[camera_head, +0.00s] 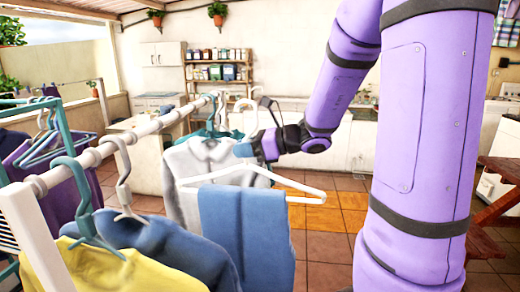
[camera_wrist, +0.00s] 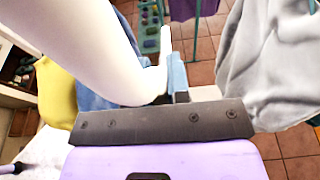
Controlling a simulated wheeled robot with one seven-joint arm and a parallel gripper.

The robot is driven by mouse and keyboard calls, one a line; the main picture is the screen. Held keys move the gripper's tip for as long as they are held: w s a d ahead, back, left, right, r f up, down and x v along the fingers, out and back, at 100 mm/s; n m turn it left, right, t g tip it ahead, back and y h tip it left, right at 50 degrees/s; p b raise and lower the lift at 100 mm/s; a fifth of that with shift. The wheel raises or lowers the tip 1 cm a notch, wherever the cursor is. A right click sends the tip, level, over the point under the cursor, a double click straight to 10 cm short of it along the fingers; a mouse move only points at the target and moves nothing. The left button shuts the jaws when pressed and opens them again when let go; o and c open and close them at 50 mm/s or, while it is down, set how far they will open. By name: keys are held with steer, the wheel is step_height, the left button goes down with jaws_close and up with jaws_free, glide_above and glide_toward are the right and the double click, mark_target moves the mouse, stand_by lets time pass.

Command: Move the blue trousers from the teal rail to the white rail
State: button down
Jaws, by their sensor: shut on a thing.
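The blue trousers (camera_head: 245,235) hang folded over the bar of a white hanger (camera_head: 300,194) in the head view, in front of the white shirt. My gripper (camera_head: 254,149) is shut on the upper part of this hanger. The white rail (camera_head: 85,160) runs from the lower left towards the middle; the trousers are to its right. I cannot tell whether their hook touches it. The teal rail (camera_head: 66,130) stands at the far left. In the wrist view my gripper's fingers (camera_wrist: 178,80) are by a large white bar, and the trousers cannot be made out for sure.
A yellow garment (camera_head: 110,270), a blue garment (camera_head: 165,250) and a white shirt (camera_head: 195,165) hang from the white rail, crowding the space around the trousers. Purple clothing (camera_head: 25,165) hangs at the left. Tiled floor (camera_head: 325,240) is open to the right of the trousers.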

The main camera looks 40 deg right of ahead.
steer(key=r+x, duration=0.1)
steer(key=x, duration=0.4)
steer(key=r+x, duration=0.1)
steer(key=x, duration=0.5)
steer(key=r+x, duration=0.1)
steer(key=x, duration=0.4)
steer(key=shift+w+a+r, duration=0.2)
steer(key=shift+w+a, duration=0.2)
steer(key=shift+a, duration=0.05)
steer(key=shift+w, duration=0.1)
steer(key=shift+r+x, duration=0.25)
steer(key=shift+x, duration=0.8)
steer(key=shift+r+x, duration=0.25)
steer(key=shift+x, duration=0.8)
steer(key=shift+a, duration=0.1)
steer(key=shift+f, duration=0.1)
steer(key=shift+f, duration=1.2)
